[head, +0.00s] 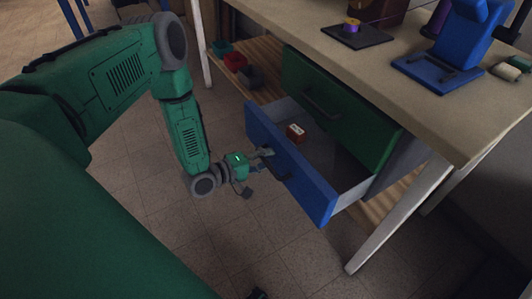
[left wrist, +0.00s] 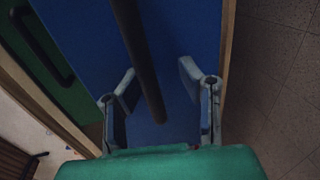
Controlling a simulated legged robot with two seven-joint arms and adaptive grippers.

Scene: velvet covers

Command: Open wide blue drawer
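The wide blue drawer (head: 308,183) is pulled out from under the workbench, and its inside shows. A small red-brown box with a pale label (head: 295,132) is in it. My left gripper (head: 268,163) is at the drawer's front, by its dark bar handle (head: 281,172). In the left wrist view, the handle (left wrist: 140,60) runs between the two spread fingers (left wrist: 158,90) in front of the blue panel (left wrist: 85,40). The fingers are apart, with a clear gap on the handle's right side.
A shut green drawer (head: 335,108) is behind and above the blue one. The workbench top (head: 350,60) carries a blue stand (head: 455,50) and a spool on a dark plate (head: 352,28). Small bins (head: 235,62) sit on the lower shelf. The tiled floor before the drawer is clear.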

